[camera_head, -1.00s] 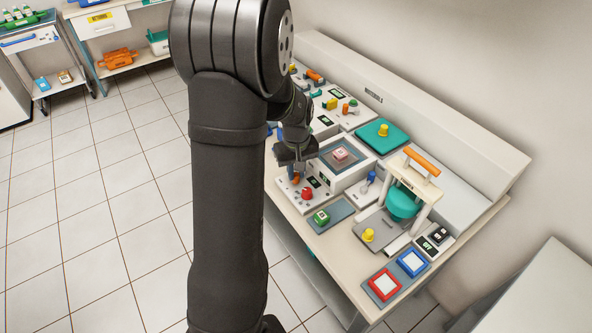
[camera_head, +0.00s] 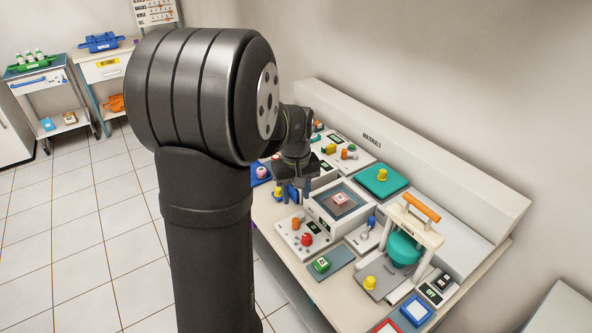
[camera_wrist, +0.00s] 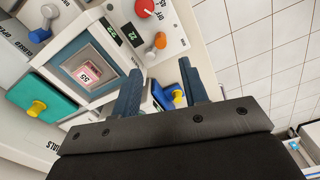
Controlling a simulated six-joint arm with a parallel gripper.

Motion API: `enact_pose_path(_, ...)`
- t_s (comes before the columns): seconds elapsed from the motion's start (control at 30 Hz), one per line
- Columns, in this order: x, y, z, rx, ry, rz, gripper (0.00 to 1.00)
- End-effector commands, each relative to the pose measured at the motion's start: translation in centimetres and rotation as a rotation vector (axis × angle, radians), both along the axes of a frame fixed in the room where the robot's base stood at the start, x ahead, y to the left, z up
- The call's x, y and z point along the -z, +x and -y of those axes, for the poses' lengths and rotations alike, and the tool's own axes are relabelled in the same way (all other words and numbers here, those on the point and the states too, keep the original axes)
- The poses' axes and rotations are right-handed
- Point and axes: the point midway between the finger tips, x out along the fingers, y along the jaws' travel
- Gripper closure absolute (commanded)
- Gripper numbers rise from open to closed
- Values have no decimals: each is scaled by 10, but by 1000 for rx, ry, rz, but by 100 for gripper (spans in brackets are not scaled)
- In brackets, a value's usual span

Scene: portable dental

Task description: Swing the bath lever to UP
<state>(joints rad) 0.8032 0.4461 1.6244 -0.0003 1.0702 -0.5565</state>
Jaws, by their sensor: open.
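The bath is a white box (camera_head: 322,218) with a window showing a pale block (camera_head: 340,199). It also shows in the wrist view (camera_wrist: 62,58). A lever with an orange knob stands on the panel at the bath's front left (camera_head: 295,222), and in the wrist view (camera_wrist: 160,40). A blue-knobbed lever (camera_head: 371,221) stands right of the bath, seen at the wrist view's upper left (camera_wrist: 40,35). I cannot read which is the bath lever. My gripper (camera_wrist: 160,68) is open and empty, above the bath's left side in the head view (camera_head: 297,185), apart from both levers.
A red knob (camera_head: 306,239) shares the orange lever's panel. A blue item with a yellow knob (camera_wrist: 170,95) shows between my fingers, below them. A teal plate (camera_head: 383,178) lies behind the bath. A white frame with an orange handle (camera_head: 421,207) stands to the right.

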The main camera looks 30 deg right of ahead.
Motion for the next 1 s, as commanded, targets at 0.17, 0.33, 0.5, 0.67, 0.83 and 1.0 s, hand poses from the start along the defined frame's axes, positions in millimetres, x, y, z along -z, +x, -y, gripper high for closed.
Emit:
enact_pose_path(0.17, -43, 1, 1, 0, -3, 3, 60)
enact_pose_path(0.33, -69, 0, 1, 0, -1, 2, 60)
enact_pose_path(0.5, -80, 0, 0, 0, 0, 0, 60)
enact_pose_path(0.67, -82, 0, 0, 0, 0, -1, 60)
enact_pose_path(0.83, -81, 0, 0, 0, 0, -1, 60)
enact_pose_path(1.0, -81, 0, 0, 0, 0, -1, 60)
